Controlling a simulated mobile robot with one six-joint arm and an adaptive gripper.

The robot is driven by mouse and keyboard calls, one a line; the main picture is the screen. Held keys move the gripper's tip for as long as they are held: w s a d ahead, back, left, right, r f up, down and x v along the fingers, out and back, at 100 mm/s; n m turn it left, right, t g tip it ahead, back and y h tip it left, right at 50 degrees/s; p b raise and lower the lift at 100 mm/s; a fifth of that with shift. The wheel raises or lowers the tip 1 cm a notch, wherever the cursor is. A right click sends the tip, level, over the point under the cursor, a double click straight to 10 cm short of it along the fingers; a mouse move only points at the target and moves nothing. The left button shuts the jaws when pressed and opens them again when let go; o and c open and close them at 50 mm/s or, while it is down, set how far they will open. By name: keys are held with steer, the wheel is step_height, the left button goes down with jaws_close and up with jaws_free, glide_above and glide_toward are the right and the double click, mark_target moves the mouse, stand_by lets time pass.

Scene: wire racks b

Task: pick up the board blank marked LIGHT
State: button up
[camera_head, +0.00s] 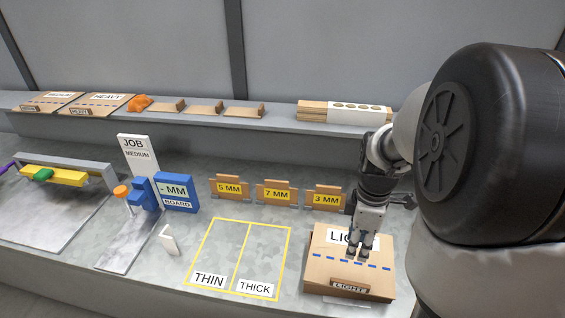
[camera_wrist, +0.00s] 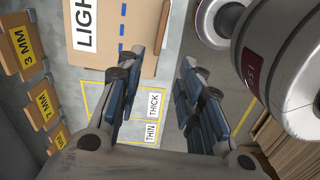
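The board blank marked LIGHT (camera_head: 325,263) is a flat tan board lying on the grey bench at the right. It has a white label partly hidden by my gripper, a blue dashed line and a smaller LIGHT tag (camera_head: 349,286) at its front edge. It also shows at the top of the wrist view (camera_wrist: 138,30). My gripper (camera_head: 358,253) points down over the board in the head view; I cannot tell the height between them. In the wrist view its fingers (camera_wrist: 164,78) stand apart with nothing between them.
A yellow outlined area (camera_head: 244,222) marked THIN and THICK lies left of the board. Cards marked 5 MM (camera_head: 229,187), 7 MM (camera_head: 276,195) and 3 MM (camera_head: 326,198) stand behind. MEDIUM and HEAVY boards (camera_head: 103,104) lie on the back ledge. A blue MM BOARD block (camera_head: 177,192) stands left.

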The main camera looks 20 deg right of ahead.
steer(key=b, duration=0.4)
glide_above(347, 282)
steer(key=f, duration=1.1)
steer(key=shift+a+f, duration=0.2)
steer(key=shift+a, duration=0.1)
steer(key=shift+d+f+b, duration=0.2)
steer(key=shift+f+b, duration=0.45)
steer(key=shift+f, duration=0.9)
steer(key=shift+d+f+b, duration=0.15)
steer(key=shift+f+b, duration=0.45)
steer(key=shift+f, duration=0.95)
steer(key=shift+r, duration=0.1)
steer(key=shift+c, duration=0.5)
jaws_close()
